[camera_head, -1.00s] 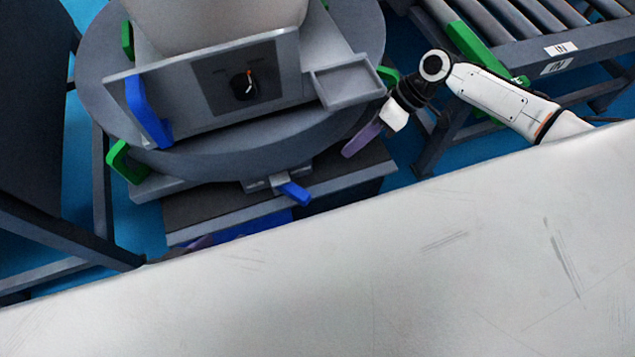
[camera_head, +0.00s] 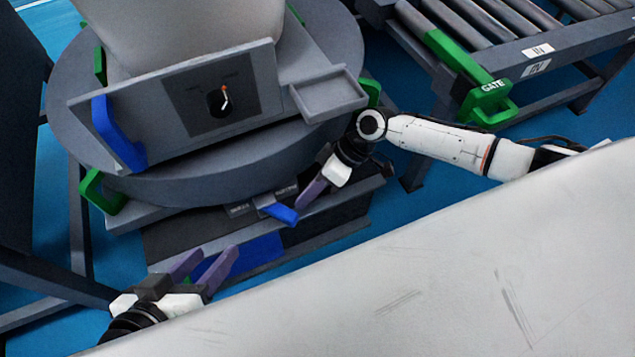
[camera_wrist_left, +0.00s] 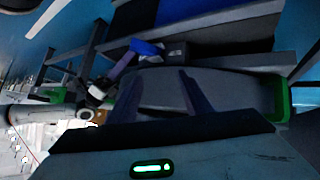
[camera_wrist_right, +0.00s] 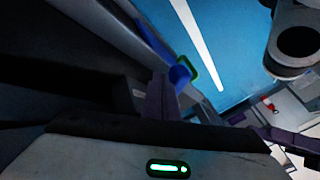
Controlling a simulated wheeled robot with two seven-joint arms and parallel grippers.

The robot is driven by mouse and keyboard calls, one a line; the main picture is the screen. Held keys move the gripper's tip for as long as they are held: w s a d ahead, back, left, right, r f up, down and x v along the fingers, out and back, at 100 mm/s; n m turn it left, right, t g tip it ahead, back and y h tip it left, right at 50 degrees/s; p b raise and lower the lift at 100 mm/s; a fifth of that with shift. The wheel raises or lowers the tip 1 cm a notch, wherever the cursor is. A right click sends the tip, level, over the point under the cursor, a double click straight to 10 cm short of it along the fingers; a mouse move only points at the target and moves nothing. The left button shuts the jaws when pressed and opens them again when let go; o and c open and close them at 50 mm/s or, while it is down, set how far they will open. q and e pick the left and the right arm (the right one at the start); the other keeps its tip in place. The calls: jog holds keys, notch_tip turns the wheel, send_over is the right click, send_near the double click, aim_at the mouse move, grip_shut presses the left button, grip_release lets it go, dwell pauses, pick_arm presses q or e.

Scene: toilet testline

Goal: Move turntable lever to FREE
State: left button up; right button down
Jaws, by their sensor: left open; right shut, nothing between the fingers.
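The turntable lever is a blue handle (camera_head: 281,213) on the front lower edge of the round grey turntable (camera_head: 170,190). It also shows in the left wrist view (camera_wrist_left: 146,47) and the right wrist view (camera_wrist_right: 180,77). My right gripper (camera_head: 309,197), with purple fingers, is shut and empty just right of the lever's tip; I cannot tell whether it touches. My left gripper (camera_head: 210,265) is open and empty, lower left of the lever. Small dark label plates flank the lever, but their text is too small to read.
A grey panel with a black knob (camera_head: 218,101), a blue handle (camera_head: 117,135) and a small tray (camera_head: 328,95) stand above. A green GATE handle (camera_head: 488,100) is on the roller conveyor at right. A large pale surface (camera_head: 450,260) fills the lower right.

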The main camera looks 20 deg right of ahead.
jog(key=shift+s+a, duration=0.35)
jog(key=shift+a, duration=0.1)
